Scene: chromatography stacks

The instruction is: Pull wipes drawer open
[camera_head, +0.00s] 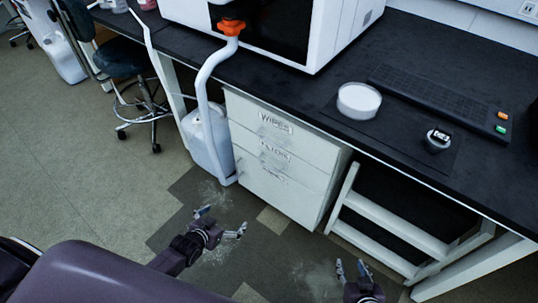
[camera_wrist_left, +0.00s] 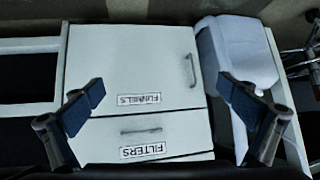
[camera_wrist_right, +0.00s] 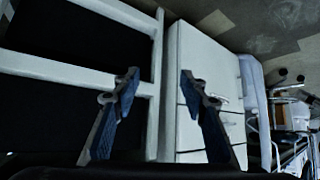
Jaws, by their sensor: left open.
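The wipes drawer (camera_head: 275,123) is the top drawer of a white cabinet under the bench in the head view, and it looks shut. The filters drawer (camera_head: 275,152) is below it. The left wrist view is upside down and shows the funnels drawer (camera_wrist_left: 135,65) and the filters drawer (camera_wrist_left: 180,128), with handles; the wipes drawer is mostly hidden there. My left gripper (camera_head: 222,220) is open and empty, in front of the cabinet and apart from it. My right gripper (camera_head: 351,266) is open and empty, in front of the shelf frame at right.
A white jug (camera_head: 207,140) stands left of the cabinet, with a white tube (camera_head: 201,85) rising to an orange fitting. A white open frame (camera_head: 385,220) is right of the cabinet. The black benchtop (camera_head: 300,95) overhangs the drawers. A stool (camera_head: 125,60) stands at far left.

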